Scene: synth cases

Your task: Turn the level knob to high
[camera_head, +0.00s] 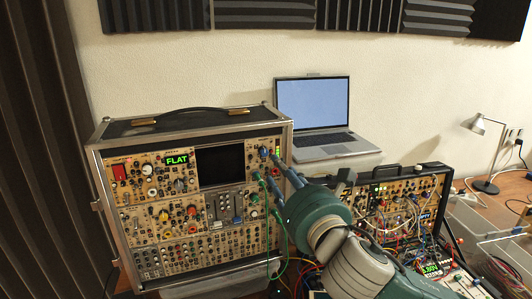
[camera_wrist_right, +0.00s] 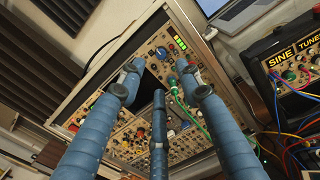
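A silver-edged synth case (camera_head: 289,208) stands at the left with a panel full of knobs. A blue knob (camera_head: 263,152) sits at its upper right, beside a small green-lit meter (camera_head: 278,148); no readable label shows which knob is the level knob. The wrist view shows the same blue knob (camera_wrist_right: 161,53) and lit meter (camera_wrist_right: 181,43). My right gripper (camera_head: 270,170) is in front of the panel, just below the blue knob. In the wrist view its three blue fingers (camera_wrist_right: 160,88) are spread and empty, with the knob beyond their tips. My left gripper is out of view.
Green cables (camera_head: 279,222) hang from the panel near my fingers. A second synth case (camera_head: 412,190) with patch cables stands at the right. A laptop (camera_head: 313,106) is behind, and a lamp (camera_head: 480,127) far right.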

